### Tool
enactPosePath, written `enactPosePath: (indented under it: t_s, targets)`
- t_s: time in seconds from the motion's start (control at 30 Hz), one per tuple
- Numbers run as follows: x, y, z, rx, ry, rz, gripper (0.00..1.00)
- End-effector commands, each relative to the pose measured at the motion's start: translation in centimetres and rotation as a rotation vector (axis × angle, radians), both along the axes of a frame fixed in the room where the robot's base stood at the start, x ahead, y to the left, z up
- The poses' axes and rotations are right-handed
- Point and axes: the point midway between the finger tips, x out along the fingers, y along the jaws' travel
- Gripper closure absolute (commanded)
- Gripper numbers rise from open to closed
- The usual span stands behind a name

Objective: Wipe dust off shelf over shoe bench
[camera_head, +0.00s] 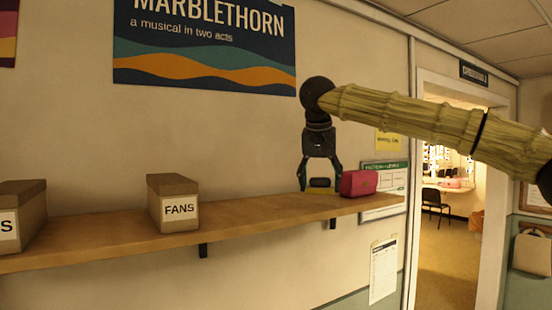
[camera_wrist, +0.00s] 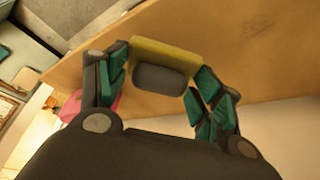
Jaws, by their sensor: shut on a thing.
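The wooden shelf (camera_head: 250,213) runs along the wall, and its board fills much of the wrist view (camera_wrist: 240,40). My gripper (camera_head: 320,180) is over the shelf's right part, pointing down. It is shut on a wiping block with a yellow base and a dark handle (camera_wrist: 160,80), which also shows in the head view (camera_head: 320,184). The block appears to be on the shelf top, but exact contact is hard to tell. I cannot make out any dust. The shoe bench does not show.
A pink bag (camera_head: 359,183) sits on the shelf just right of the block. A box marked FANS (camera_head: 174,203) stands left of it, and another box (camera_head: 22,212) is at the far left. The shelf is bare between the FANS box and my gripper. A doorway (camera_head: 445,240) opens at right.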

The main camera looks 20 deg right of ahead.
Motion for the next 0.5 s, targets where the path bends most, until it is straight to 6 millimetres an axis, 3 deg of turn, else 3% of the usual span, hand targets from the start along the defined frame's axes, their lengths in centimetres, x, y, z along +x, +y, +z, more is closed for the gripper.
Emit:
enactPosePath:
  t_s: [0.5]
  targets:
    - [-0.4, -0.6, 4.1, 0.0, -0.002, -0.008, 0.56]
